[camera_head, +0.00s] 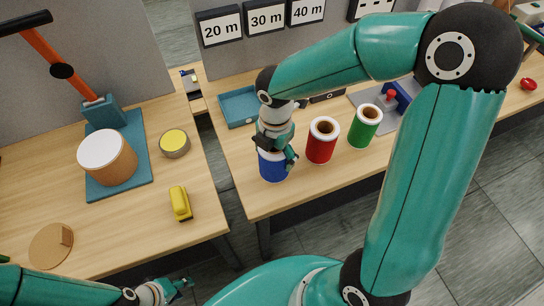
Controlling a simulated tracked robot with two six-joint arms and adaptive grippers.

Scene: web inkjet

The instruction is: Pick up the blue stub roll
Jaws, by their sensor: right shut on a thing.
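The blue stub roll (272,170) stands upright near the front left corner of the right-hand table. My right gripper (282,160) comes down on it from above and is shut on it, covering much of its top. The roll looks to be at table height; I cannot tell whether it is clear of the surface. A red roll (321,145) and a green roll (364,130) stand upright to its right. My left gripper (177,288) is low at the bottom edge, away from the rolls, small and partly cut off, so its opening is unclear.
A teal tray (238,121) lies behind the blue roll. Signs reading 20 m (220,27), 30 m and 40 m hang on the panel behind. The left table holds a brown roll (108,160), a yellow-topped tin (174,143) and a yellow tool (180,203). A gap separates the tables.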

